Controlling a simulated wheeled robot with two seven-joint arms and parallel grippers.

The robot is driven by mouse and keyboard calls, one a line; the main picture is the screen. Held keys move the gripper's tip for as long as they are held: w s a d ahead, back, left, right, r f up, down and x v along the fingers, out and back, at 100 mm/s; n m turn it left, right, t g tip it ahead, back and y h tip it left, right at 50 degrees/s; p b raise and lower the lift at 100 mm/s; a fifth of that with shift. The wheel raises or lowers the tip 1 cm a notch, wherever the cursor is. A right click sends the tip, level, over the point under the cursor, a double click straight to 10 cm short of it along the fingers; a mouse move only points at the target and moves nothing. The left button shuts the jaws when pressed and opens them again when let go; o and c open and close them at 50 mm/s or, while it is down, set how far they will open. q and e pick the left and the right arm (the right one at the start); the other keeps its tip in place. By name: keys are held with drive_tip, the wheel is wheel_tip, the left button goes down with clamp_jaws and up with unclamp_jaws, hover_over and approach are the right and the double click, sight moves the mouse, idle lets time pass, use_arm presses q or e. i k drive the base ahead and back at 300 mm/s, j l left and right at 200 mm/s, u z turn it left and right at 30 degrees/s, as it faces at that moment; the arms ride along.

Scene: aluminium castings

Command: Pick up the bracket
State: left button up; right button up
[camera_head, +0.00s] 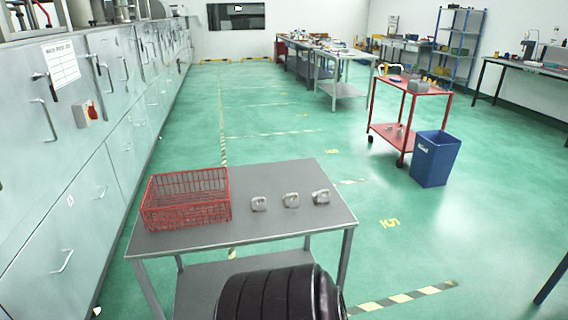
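Three small silver-grey metal castings stand in a row on the grey table. The left one (259,204) is nearest the basket, the middle one (291,200) is beside it, and the right one (321,196) is closest to the table's right edge. They look alike at this size, and I cannot tell which of them is the bracket. Neither of my grippers shows in the head view.
A red wire basket (187,221) sits on the left of the grey table (290,173); it looks empty. The tabletop's right front is clear. A red trolley (412,91) and blue bin (434,159) stand beyond at right. Grey cabinets (75,190) line the left.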

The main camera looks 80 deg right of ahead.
sight(322, 196)
drive_tip(key=z, duration=2.8)
